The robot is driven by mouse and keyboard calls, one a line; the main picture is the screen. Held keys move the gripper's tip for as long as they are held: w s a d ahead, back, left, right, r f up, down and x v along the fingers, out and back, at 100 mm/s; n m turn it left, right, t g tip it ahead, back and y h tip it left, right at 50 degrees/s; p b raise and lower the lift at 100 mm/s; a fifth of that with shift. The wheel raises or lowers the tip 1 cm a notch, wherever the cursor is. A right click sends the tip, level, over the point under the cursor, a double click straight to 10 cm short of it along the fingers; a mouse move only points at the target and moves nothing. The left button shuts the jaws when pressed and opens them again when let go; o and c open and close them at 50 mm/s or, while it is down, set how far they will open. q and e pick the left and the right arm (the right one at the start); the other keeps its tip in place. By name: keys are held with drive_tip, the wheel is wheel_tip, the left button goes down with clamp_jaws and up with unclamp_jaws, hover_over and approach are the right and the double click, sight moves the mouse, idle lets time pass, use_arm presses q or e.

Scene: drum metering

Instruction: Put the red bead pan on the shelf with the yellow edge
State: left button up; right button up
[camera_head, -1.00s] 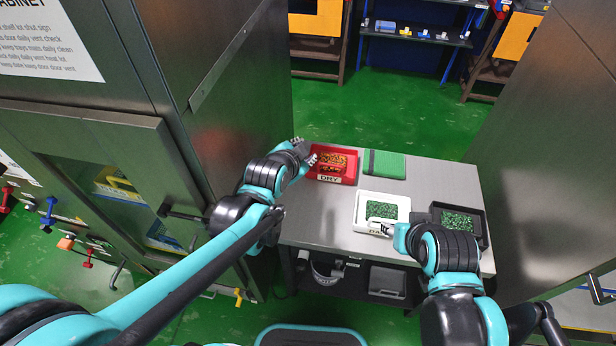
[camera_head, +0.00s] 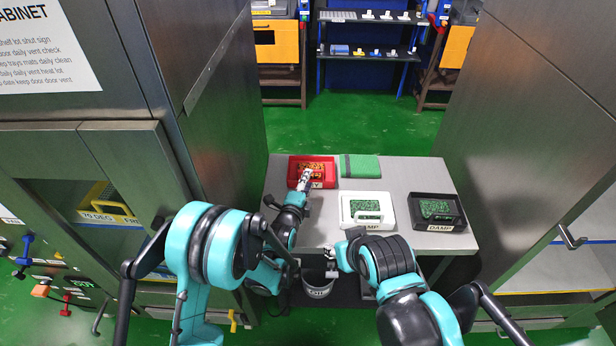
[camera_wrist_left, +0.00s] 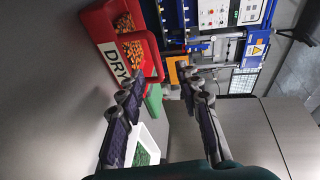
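The red bead pan (camera_head: 296,166), labelled DRY and holding orange and green beads, sits at the back left of the grey table. In the left wrist view the pan (camera_wrist_left: 100,27) is at upper left. My left gripper (camera_head: 305,178) is at the pan's front side, over its label in the head view. In the wrist view its fingers (camera_wrist_left: 158,97) are apart with nothing between them. My right gripper (camera_head: 333,263) is near the table's front edge, its fingers seeming apart and empty.
A white pan (camera_head: 347,219) and a black pan (camera_head: 453,226), both labelled DAMP with green beads, stand on the table (camera_head: 405,172). A green cloth or book (camera_head: 360,166) lies beside the red pan. Tall metal cabinets flank the table. The right cabinet also shows a yellow edge (camera_head: 590,241).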

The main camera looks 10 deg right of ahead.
use_arm(q)
drive_tip(key=x, duration=0.1)
drive_tip(key=b+x, duration=0.1)
drive_tip(key=x, duration=0.1)
drive_tip(key=b+x, duration=0.1)
drive_tip(key=x, duration=0.1)
drive_tip(key=shift+w+d+f, duration=0.15)
drive_tip(key=shift+f, duration=0.15)
drive_tip(key=shift+r, duration=0.1)
clamp_jaws()
